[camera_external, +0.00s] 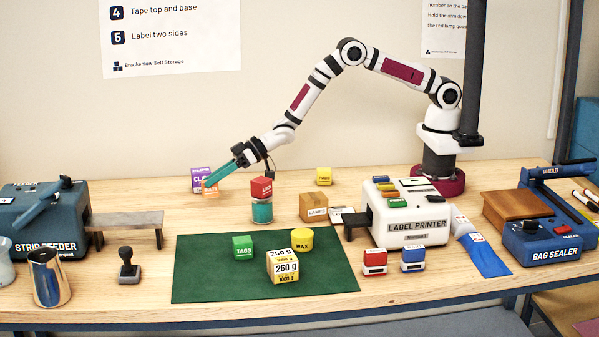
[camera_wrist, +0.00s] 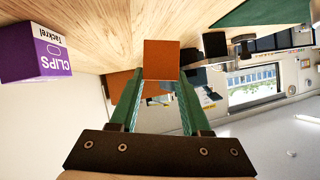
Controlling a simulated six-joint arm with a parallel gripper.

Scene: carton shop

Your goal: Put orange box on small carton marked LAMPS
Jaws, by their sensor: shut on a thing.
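The orange box (camera_external: 211,194) is at the back left of the table, low down next to the purple CLIPS box. My gripper (camera_external: 207,183) reaches down to it from the right and is shut on it. In the wrist view the orange box (camera_wrist: 161,58) sits between the tips of the two green fingers (camera_wrist: 160,79). I cannot tell whether it touches the table. The small brown carton marked LAMPS (camera_external: 313,207) stands upright near the table's middle, left of the label printer, well to the right of my gripper. Its top looks bare.
The purple CLIPS box (camera_external: 199,174) stands close by; it also shows in the wrist view (camera_wrist: 38,58). A red block on a teal-banded can (camera_external: 262,212) stands between my gripper and the carton. The green mat (camera_external: 205,270) holds several items.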

